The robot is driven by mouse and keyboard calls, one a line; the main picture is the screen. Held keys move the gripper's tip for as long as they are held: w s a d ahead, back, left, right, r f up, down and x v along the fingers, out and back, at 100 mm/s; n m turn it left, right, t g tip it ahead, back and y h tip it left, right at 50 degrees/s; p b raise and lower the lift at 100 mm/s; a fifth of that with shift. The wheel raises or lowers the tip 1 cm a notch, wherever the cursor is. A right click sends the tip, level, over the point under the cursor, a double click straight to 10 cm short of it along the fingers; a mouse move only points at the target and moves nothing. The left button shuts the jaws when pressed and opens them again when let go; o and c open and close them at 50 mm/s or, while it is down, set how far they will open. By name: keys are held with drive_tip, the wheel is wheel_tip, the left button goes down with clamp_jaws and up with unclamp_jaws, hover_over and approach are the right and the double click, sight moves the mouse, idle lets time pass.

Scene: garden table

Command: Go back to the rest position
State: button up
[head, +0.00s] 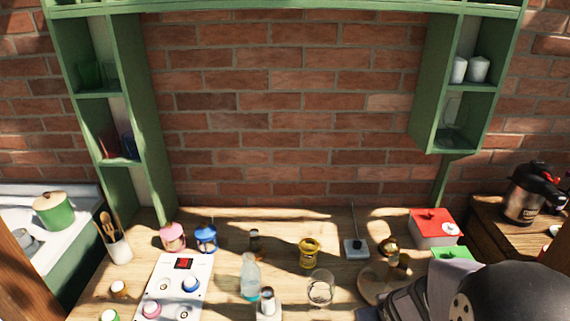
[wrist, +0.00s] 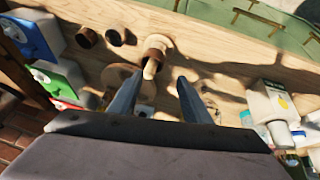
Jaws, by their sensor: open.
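My gripper (wrist: 158,82) shows in the wrist view with its two grey fingers apart and nothing held between them. Beyond the fingertips, a small brown and pale object (wrist: 153,60) stands over the wooden table (wrist: 215,50). In the head view, a dark, rounded part of my arm fills the lower right corner, over the right front of the table (head: 225,300). My fingers cannot be made out there.
A round wooden board (head: 369,291), drinking glass (head: 320,288), yellow jar (head: 308,255) and clear bottle (head: 250,278) stand near the arm. A red-topped box (head: 435,238) and green box (head: 452,253) are close behind it. Green shelves (head: 145,120) flank the brick wall.

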drive_tip(key=s+a+m+g+y+b, duration=0.1)
drive_tip(key=s+a+g, duration=0.4)
drive_tip(key=s, duration=0.7)
drive_tip(key=shift+s+a+f+b, duration=0.2)
drive_tip(key=shift+a+b, duration=0.45)
drive_tip(key=shift+a, duration=0.55)
